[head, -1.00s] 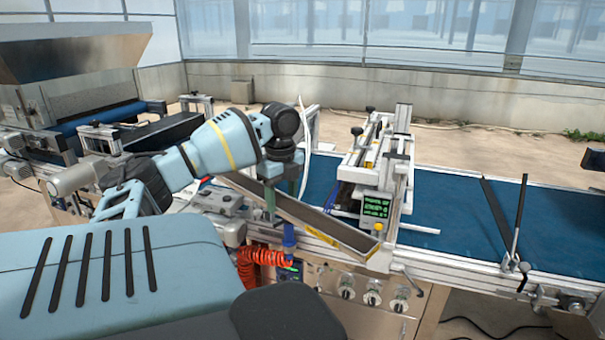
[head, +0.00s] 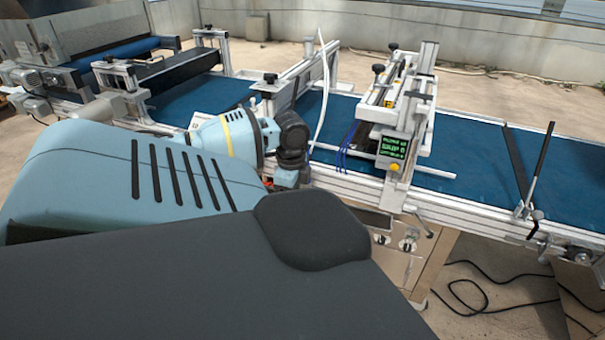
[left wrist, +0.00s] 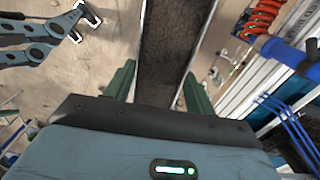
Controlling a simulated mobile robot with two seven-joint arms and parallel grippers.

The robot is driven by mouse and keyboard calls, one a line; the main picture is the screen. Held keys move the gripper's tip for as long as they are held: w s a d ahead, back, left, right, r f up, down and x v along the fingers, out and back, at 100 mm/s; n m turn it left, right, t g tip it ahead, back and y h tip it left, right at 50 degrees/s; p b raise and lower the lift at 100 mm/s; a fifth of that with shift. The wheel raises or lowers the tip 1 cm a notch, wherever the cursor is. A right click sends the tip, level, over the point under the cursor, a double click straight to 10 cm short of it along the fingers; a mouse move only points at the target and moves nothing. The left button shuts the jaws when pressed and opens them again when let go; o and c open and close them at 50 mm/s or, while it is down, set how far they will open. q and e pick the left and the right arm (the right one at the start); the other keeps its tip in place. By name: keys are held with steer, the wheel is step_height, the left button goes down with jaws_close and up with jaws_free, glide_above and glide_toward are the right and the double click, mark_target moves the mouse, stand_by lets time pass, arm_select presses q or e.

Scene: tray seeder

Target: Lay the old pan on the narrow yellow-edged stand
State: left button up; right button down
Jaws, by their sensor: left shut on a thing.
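The old pan (left wrist: 168,45) is a long, narrow metal trough with a dark brown inside and pale rims. It runs away from my left gripper (left wrist: 158,90) up the left wrist view. The gripper's green fingers are on either side of the pan, shut on it. The pan's far end is cut off by the frame. In the head view the left wrist (head: 290,145) shows beside the conveyor, but my own body hides the fingers and the pan. I cannot make out a yellow-edged stand.
The blue conveyor belt (head: 465,180) runs across the head view with the seeder frame (head: 408,115) over it. An orange coiled hose (left wrist: 262,18) and blue tubes (left wrist: 290,125) lie right of the pan. Bare floor lies below.

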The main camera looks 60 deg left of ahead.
arm_select(q)
steer(key=d+f+n, duration=0.4)
steer(key=d+f, duration=0.7)
steer(key=d, duration=0.4)
steer(key=w+d+n, duration=0.2)
steer(key=d, duration=0.8)
steer(key=w+d+r+n, duration=0.1)
steer(key=w+d+n, duration=0.1)
steer(key=d, duration=0.9)
steer(key=shift+w+d+n, duration=0.25)
steer(key=shift+w+n, duration=0.05)
steer(key=shift+n, duration=0.2)
